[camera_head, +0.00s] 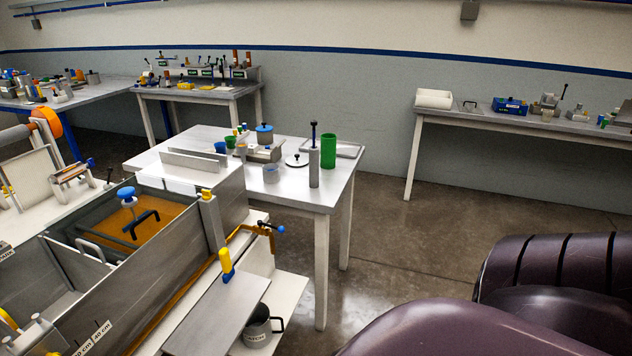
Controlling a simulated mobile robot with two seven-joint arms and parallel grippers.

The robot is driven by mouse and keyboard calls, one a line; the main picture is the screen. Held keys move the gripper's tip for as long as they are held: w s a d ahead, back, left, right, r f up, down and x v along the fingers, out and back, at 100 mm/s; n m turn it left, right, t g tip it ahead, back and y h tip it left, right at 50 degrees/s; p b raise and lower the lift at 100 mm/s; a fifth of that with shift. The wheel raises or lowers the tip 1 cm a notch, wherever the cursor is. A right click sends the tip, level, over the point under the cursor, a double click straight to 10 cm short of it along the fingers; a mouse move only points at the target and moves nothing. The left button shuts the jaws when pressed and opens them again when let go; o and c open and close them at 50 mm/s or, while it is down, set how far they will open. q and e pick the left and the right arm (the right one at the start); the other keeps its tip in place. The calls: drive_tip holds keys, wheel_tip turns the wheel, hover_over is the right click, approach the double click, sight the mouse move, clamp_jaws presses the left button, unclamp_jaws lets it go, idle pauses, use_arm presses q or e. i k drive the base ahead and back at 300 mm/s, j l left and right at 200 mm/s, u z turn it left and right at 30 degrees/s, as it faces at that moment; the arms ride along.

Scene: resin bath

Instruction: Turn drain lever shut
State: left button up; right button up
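The bath (175,262) is an open grey metal tank at lower left, with amber liquid in its far compartment. A brass-coloured pipe (240,232) runs along its right end. A grey mug (257,326) marked with lettering stands on the low shelf below. Neither gripper shows. Purple links of my own arm fill the lower right, apart from the lever.
A grey plate (217,312) with a yellow-and-blue handle (226,262) lies beside the bath, partly over the shelf. A metal table (300,198) with a green cup (328,151) stands behind. Open floor (400,245) lies right of the bath. Another bench (520,123) lines the wall.

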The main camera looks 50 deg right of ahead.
sight(282, 228)
drive_tip(key=z, duration=1.25)
